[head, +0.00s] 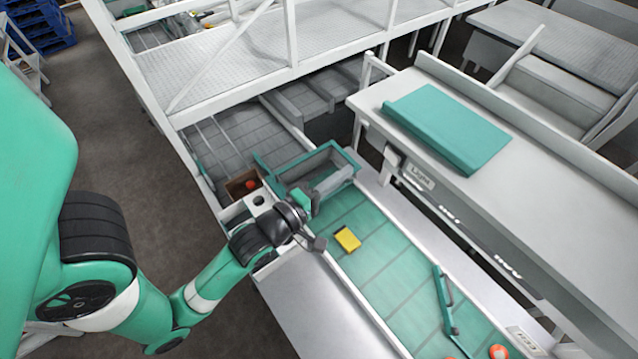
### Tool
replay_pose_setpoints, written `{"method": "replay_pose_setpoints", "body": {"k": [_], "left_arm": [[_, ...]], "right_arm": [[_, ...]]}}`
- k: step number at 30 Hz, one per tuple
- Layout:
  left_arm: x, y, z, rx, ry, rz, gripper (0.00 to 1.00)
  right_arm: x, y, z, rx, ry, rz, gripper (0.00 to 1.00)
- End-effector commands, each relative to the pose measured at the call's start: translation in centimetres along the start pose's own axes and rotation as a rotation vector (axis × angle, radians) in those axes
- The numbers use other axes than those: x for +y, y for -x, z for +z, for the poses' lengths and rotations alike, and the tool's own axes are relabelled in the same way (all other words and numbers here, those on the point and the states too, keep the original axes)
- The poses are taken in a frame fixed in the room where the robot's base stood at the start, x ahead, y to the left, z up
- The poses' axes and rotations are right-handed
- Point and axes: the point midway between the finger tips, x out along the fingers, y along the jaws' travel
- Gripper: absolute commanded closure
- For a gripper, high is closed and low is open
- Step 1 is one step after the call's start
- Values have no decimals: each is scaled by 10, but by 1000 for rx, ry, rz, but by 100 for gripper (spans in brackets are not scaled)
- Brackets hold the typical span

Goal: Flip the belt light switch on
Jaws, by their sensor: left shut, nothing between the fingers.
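A plate lettered "Light" (421,176) is fixed to the near edge of the white bench on the right. A small pale box (393,158) sits beside it under the bench edge; it may be the switch housing, but the lever and its position are too small to tell. My left gripper (347,173) is shut and empty. It reaches from the left over the green belt and points right, toward the bench edge. In the picture its tip is a short way left of the pale box, with a gap between. My right gripper is out of view.
A green open box frame (274,178) straddles the belt (375,250) behind my gripper. A yellow block (347,239) and a green bar (443,300) are on the belt. Tomatoes (498,351) show at the bottom.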

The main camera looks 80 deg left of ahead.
Motion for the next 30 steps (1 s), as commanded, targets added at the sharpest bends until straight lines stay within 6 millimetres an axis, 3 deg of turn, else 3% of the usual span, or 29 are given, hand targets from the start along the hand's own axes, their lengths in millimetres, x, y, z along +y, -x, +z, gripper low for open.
{"method": "replay_pose_setpoints", "body": {"k": [3, 9, 30], "left_arm": [[-4, 25, -8, 2, 1, -3, 100], [0, 46, -13, 1, 0, -2, 100], [2, 49, -11, -8, 0, 0, 100]], "right_arm": [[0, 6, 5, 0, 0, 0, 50], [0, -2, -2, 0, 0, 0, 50], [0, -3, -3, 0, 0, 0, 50]]}}
